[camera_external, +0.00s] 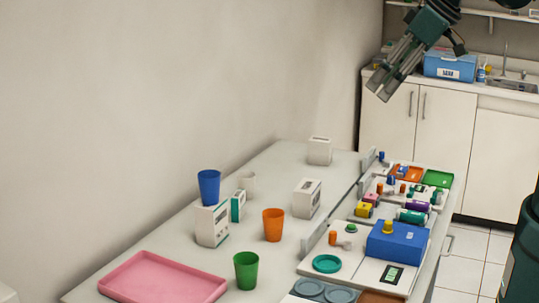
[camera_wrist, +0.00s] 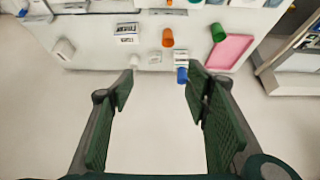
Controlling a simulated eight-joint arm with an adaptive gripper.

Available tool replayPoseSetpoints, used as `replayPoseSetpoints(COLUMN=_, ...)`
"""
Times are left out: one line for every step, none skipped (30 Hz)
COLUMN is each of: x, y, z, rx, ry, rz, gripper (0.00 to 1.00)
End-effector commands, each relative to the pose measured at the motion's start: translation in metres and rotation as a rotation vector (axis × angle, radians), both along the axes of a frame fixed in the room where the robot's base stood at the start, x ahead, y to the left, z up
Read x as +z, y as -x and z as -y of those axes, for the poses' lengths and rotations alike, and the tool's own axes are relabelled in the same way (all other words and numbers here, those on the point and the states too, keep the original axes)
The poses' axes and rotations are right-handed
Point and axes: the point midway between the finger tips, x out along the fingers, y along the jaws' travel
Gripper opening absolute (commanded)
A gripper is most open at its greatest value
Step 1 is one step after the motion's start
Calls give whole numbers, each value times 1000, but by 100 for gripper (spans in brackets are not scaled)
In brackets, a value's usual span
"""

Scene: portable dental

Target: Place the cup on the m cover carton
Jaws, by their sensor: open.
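A blue cup (camera_external: 209,187) stands upright on top of a white carton (camera_external: 212,225) at the left of the table. In the wrist view the blue cup (camera_wrist: 182,75) appears near the right finger with its carton (camera_wrist: 181,58) behind it. Other cups are orange (camera_external: 273,225), green (camera_external: 246,270) and white (camera_external: 248,183). More white cartons stand mid-table (camera_external: 306,198) and at the back (camera_external: 319,151). I cannot read which is the m cover carton. My gripper (camera_external: 385,87) is open and empty, high above and away from the table; its fingers (camera_wrist: 160,90) frame bare floor.
A small teal-and-white box (camera_external: 238,206) is beside the blue cup's carton. A pink tray (camera_external: 162,279) lies at the front left. The table's right side holds a blue box (camera_external: 397,241), a teal dish (camera_external: 327,263) and several small items. A counter with a sink stands behind.

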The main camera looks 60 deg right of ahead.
Motion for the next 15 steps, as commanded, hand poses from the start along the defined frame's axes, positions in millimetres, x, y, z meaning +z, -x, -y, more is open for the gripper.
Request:
replayPoseSetpoints(x=-2, y=10, z=2, rx=-1, ry=1, rz=4, gripper=48)
replayPoseSetpoints(x=-2, y=14, z=3, rx=-1, ry=2, rz=7, gripper=48)
replayPoseSetpoints(x=-4, y=21, z=4, rx=-1, ry=2, rz=11, gripper=48)
replayPoseSetpoints(x=-5, y=25, z=5, rx=-2, ry=2, rz=14, gripper=48)
replayPoseSetpoints(x=-6, y=30, z=5, rx=-2, ry=2, rz=17, gripper=48)
replayPoseSetpoints(x=-7, y=35, z=6, rx=-2, ry=3, rz=20, gripper=48)
replayPoseSetpoints(x=-8, y=39, z=7, rx=-2, ry=3, rz=22, gripper=48)
replayPoseSetpoints(x=-9, y=43, z=7, rx=-2, ry=3, rz=25, gripper=48)
replayPoseSetpoints(x=-11, y=47, z=8, rx=-3, ry=4, rz=27, gripper=48)
replayPoseSetpoints(x=-12, y=50, z=9, rx=-3, ry=4, rz=29, gripper=48)
replayPoseSetpoints(x=-12, y=53, z=9, rx=-3, ry=5, rz=30, gripper=48)
replayPoseSetpoints(x=-13, y=56, z=10, rx=-3, ry=5, rz=32, gripper=48)
replayPoseSetpoints(x=-14, y=58, z=10, rx=-4, ry=5, rz=33, gripper=48)
replayPoseSetpoints(x=-14, y=59, z=10, rx=-4, ry=5, rz=34, gripper=48)
replayPoseSetpoints(x=-15, y=61, z=10, rx=-3, ry=6, rz=36, gripper=48)
